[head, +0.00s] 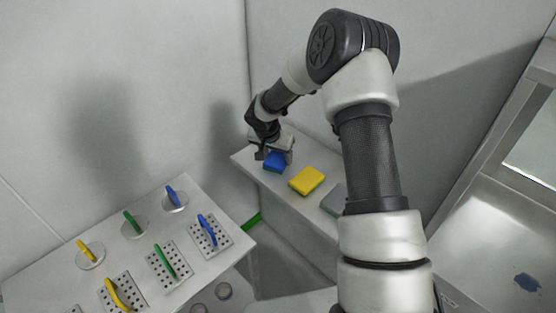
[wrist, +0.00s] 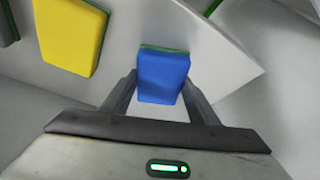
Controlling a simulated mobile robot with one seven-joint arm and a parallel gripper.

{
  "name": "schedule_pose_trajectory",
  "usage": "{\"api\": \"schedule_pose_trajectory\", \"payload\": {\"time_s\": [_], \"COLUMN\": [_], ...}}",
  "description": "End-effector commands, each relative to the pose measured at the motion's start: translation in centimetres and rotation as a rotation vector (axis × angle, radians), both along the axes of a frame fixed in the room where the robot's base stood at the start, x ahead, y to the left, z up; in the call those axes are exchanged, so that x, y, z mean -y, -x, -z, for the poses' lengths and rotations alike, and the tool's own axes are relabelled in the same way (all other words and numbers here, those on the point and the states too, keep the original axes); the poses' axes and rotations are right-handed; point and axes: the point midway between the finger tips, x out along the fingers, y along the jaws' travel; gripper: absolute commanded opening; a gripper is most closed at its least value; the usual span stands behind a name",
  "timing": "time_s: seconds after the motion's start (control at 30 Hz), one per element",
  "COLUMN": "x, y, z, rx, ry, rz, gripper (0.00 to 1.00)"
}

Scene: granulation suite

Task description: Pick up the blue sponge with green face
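The blue sponge with a green face (head: 274,161) sits near the left end of the ledge against the wall. In the wrist view the blue sponge (wrist: 163,78) shows its blue side, with a thin green edge along the top. My gripper (head: 272,152) is lowered over it from above. In the wrist view my gripper (wrist: 161,82) has one finger on each side of the sponge, with the tips very close to its sides. I cannot tell whether the fingers press on it. The sponge's underside is hidden.
A yellow sponge (head: 308,180) lies to its right on the ledge (head: 318,208), then a grey one (head: 333,199), partly behind my arm. At left, a table (head: 60,237) holds perforated plates and round dishes bearing yellow, green and blue items. Walls stand close behind the ledge.

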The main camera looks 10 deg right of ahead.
Motion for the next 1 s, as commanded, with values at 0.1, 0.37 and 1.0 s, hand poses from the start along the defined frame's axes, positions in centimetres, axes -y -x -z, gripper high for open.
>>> {"api": "schedule_pose_trajectory", "payload": {"time_s": [0.1,0.37,1.0], "x": [0.0,0.0,0.0], "y": [0.0,0.0,0.0], "z": [0.0,-0.8,-10.4], "rx": [0.000,-0.001,0.001], "ry": [0.000,0.000,0.000], "rz": [0.000,-0.001,0.001], "gripper": [0.30,0.29,0.29]}}
